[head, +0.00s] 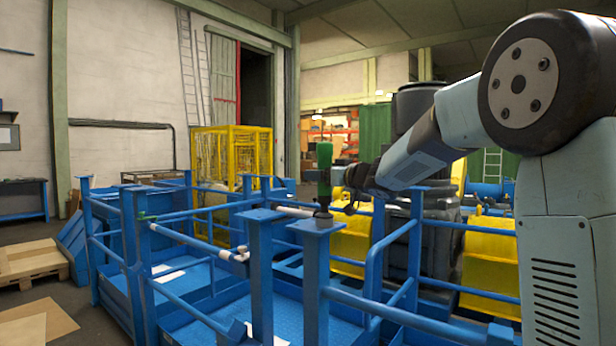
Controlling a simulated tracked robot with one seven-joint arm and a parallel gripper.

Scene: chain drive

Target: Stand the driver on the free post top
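The driver (324,156) has a thick green handle and a darker lower part. It is upright, with its lower end at the flat blue post top (311,227) right of centre. It looks in contact with that top, but a small gap cannot be ruled out. A neighbouring blue post top (259,215) just to the left is bare. My gripper (345,188) reaches in from the right at the height of the driver's lower part, right beside it. Its dark fingers are small and overlap the driver, so whether they grip it cannot be told.
Blue railings (180,237) and posts surround the spot, with a pale pipe piece (295,212) close left of the driver. A yellow cage (232,155) stands behind. Yellow machinery (490,262) and a dark tank sit behind my arm. A pallet (32,262) lies far left.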

